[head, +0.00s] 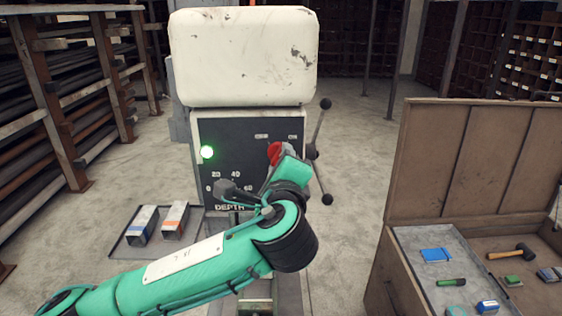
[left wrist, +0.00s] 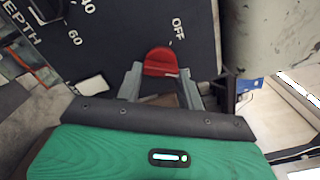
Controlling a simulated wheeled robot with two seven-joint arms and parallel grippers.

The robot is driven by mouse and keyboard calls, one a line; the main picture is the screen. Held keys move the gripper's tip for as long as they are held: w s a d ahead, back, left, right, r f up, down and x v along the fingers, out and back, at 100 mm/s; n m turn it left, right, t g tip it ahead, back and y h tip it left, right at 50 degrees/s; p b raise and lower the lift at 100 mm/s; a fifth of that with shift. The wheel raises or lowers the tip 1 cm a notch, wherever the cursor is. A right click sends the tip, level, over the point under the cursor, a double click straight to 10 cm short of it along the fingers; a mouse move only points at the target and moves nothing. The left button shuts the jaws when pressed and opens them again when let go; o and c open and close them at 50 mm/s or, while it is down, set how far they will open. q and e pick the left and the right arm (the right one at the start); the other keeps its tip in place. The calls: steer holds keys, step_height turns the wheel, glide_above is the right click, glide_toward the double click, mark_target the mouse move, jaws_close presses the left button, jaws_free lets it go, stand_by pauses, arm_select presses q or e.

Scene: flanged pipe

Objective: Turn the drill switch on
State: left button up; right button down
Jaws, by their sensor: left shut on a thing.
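The drill's red switch (head: 275,152) sits on the black front panel (head: 235,132) of the white drill head, and it also shows in the left wrist view (left wrist: 160,60). An OFF label is beside it there. My left gripper (left wrist: 160,74) is shut on the red switch, one grey finger on each side of it. In the head view the green wrist hides most of the fingers and part of the panel. The switch's exact angle is hard to tell. A round green lamp (head: 207,152) on the panel is lit. My right gripper is not in view.
Dark ball-ended feed levers (head: 319,130) stick out right of the panel. An open tool case (head: 455,165) stands at the right.

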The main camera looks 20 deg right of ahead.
arm_select(q)
steer(key=shift+f+m, duration=0.15)
steer(key=shift+m, duration=1.35)
steer(key=o, duration=1)
steer(key=b+v, duration=0.6)
steer(key=v, duration=0.8)
